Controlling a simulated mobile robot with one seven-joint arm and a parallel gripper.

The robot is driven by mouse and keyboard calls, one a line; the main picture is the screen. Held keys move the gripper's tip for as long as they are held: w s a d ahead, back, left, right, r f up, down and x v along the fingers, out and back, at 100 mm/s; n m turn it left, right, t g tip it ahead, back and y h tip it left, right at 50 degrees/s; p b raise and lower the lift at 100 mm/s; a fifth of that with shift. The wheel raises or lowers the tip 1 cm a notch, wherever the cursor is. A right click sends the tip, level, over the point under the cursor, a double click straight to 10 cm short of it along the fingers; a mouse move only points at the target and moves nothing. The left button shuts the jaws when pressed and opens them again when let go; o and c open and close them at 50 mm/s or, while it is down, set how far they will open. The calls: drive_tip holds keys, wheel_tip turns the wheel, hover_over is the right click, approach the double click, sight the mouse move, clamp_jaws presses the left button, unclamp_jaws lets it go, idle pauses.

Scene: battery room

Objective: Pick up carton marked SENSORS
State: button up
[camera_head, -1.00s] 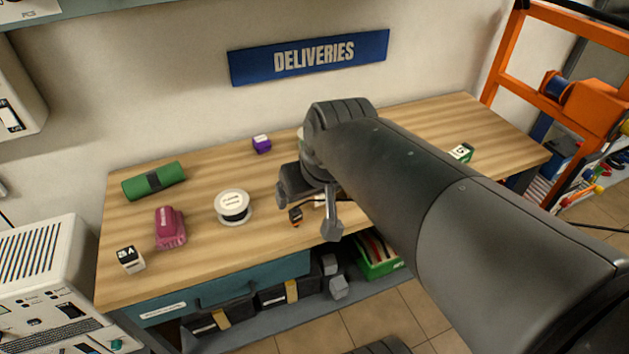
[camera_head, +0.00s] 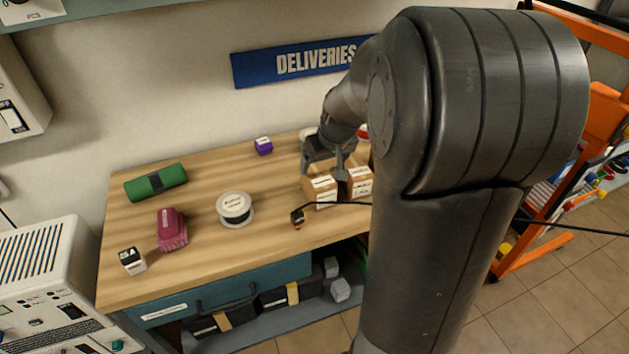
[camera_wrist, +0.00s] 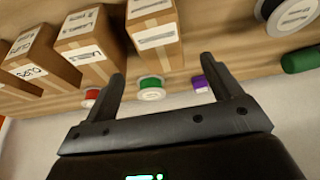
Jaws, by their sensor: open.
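Several brown cartons with white labels stand in a row on the wooden table. The head view shows a left carton (camera_head: 321,190) and a right carton (camera_head: 359,182) side by side. In the wrist view there are a middle carton (camera_wrist: 153,34), another carton (camera_wrist: 88,46) and a left one (camera_wrist: 40,58). I cannot read SENSORS on any label, so I cannot tell which carton is marked so. My gripper (camera_head: 326,168) is open and empty, tilted, just behind and above the two cartons. In the wrist view, the middle carton lies ahead of the open fingers (camera_wrist: 163,66).
A black cable crosses in front of the cartons. My arm hides the table's right side. The wall is close behind.

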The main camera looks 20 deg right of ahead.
sight(319, 176)
drive_tip(key=shift+x, duration=4.5)
drive_tip(key=shift+f, duration=0.25)
drive_tip(key=shift+c, duration=0.4)
drive_tip(key=c, duration=1.1)
